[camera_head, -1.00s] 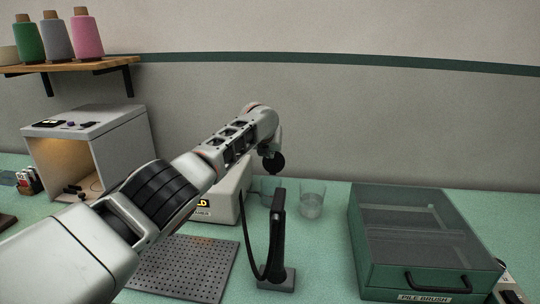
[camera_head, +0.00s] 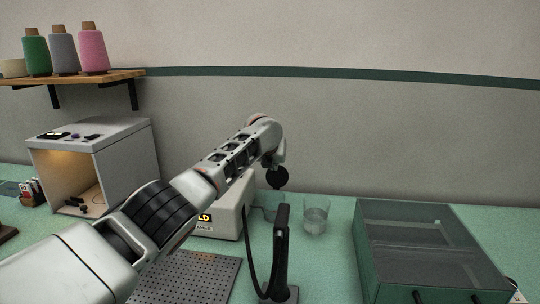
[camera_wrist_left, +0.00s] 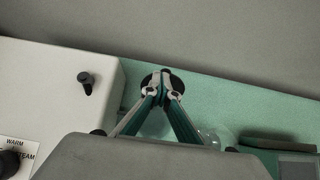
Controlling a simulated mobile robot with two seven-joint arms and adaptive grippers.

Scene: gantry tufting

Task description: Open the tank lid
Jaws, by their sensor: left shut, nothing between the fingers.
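A black round disc (camera_wrist_left: 176,84) that looks like the tank lid lies right at my left fingertips in the left wrist view. A dark round shape also shows below the end of my left arm in the head view (camera_head: 277,178); I cannot tell whether it is the same piece. A clear vessel (camera_head: 268,204) stands beside the pale machine (camera_head: 222,219), partly hidden. My left gripper (camera_wrist_left: 163,91) has its fingertips together, with nothing visible held between them. Whether they touch the disc is unclear. My right gripper is not in view.
A black upright handle with a cable (camera_head: 281,250) stands in front of the vessel. A clear glass (camera_head: 316,218) is to its right. A green case (camera_head: 400,270) fills the right. A perforated plate (camera_head: 195,275) lies in front of the machine. An open-fronted box (camera_head: 125,165) stands left.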

